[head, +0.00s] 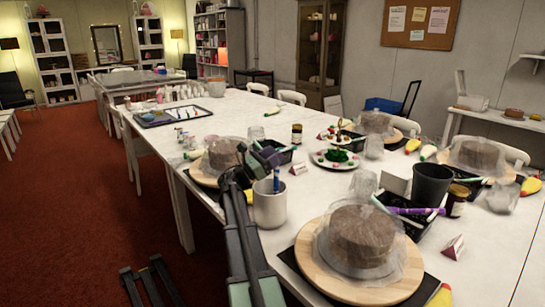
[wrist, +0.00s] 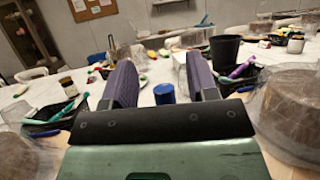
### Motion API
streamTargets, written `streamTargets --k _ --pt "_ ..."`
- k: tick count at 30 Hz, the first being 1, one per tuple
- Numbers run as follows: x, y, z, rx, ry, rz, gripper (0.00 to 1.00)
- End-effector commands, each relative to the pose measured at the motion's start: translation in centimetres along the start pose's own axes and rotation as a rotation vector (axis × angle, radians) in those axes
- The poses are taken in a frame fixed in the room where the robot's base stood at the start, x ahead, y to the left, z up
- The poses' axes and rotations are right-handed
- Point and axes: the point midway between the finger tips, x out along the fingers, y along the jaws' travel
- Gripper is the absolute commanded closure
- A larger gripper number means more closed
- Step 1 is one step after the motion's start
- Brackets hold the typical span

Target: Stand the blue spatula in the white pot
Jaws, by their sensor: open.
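The white pot (head: 270,207) stands on the near part of the white table. The blue spatula (head: 277,180) is upright in it, with its blue handle sticking out above the rim; its lower part is hidden inside the pot. My gripper (head: 264,158) is just above and behind the handle top in the head view. In the wrist view my gripper (wrist: 163,65) has its two purple fingers wide apart, and a blue handle end (wrist: 164,93) shows between them, touching neither. The pot does not show in the wrist view.
A covered brown cake on a wooden turntable (head: 312,252) stands right of the pot, and another covered cake (head: 223,152) is behind left. A black bin (head: 431,184), dark trays, jars and clear cups crowd the right. Bare tabletop (head: 232,117) lies farther back.

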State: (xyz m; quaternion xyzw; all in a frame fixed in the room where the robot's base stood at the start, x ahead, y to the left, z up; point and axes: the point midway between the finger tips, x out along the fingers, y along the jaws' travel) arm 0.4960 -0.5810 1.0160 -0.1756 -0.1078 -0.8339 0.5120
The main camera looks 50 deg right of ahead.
Motion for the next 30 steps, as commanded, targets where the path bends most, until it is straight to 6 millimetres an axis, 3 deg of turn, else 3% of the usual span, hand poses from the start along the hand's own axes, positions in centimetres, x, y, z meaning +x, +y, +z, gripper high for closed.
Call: streamTargets --k 1,15,19,30 --pt "1.1 0.0 2.4 0.0 0.0 0.0 0.47" --pt "6.0 0.0 13.7 0.0 0.0 0.0 0.47" --pt "6.5 0.0 14.7 0.0 0.0 0.0 0.47" --pt "6.3 0.0 14.4 0.0 0.0 0.0 0.47"
